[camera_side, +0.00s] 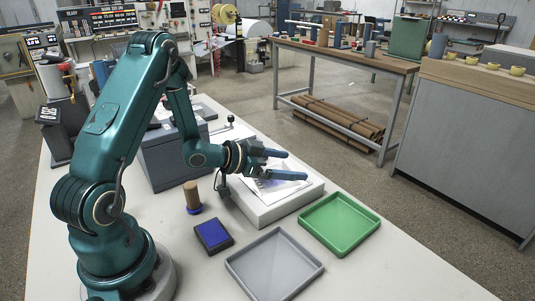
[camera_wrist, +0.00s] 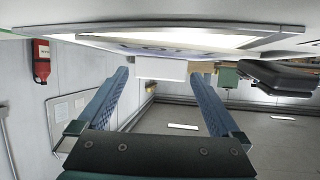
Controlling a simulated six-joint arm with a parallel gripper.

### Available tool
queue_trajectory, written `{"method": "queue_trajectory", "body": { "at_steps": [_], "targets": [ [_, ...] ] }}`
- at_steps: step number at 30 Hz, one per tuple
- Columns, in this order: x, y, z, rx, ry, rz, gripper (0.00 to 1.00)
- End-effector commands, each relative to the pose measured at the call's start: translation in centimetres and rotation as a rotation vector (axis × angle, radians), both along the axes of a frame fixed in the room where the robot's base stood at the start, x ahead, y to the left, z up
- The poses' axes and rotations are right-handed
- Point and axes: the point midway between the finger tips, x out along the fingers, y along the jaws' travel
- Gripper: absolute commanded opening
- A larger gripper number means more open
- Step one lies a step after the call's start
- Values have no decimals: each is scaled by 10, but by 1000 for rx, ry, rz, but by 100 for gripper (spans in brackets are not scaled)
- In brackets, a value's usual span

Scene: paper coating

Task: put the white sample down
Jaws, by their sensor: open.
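My gripper (camera_side: 291,165) is open, its two blue fingers spread and pointing right over the pale slab (camera_side: 277,208). A white sheet with purplish marks (camera_side: 267,190) lies on the slab, partly hidden by the fingers; I cannot tell whether this is the white sample. In the wrist view, my gripper (camera_wrist: 159,76) shows both fingers apart with nothing held between them. The slab's edge and a pale sheet (camera_wrist: 180,40) run across the top of that view.
A green tray (camera_side: 340,224) and a grey tray (camera_side: 274,265) sit at the front right. A blue ink pad (camera_side: 213,235) and a wooden-handled stamp (camera_side: 192,197) stand left of the slab. A dark grey box (camera_side: 172,158) stands behind them.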

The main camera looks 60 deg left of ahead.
Motion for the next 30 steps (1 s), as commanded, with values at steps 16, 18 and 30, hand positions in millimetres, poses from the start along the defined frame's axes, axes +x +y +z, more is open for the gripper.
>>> {"method": "queue_trajectory", "body": {
  "at_steps": [16,18,30],
  "targets": [
    [0,0,0,0,0,1,12],
    [0,0,0,0,0,0,12],
    [0,0,22,3,-5,-1,12]
  ]
}}
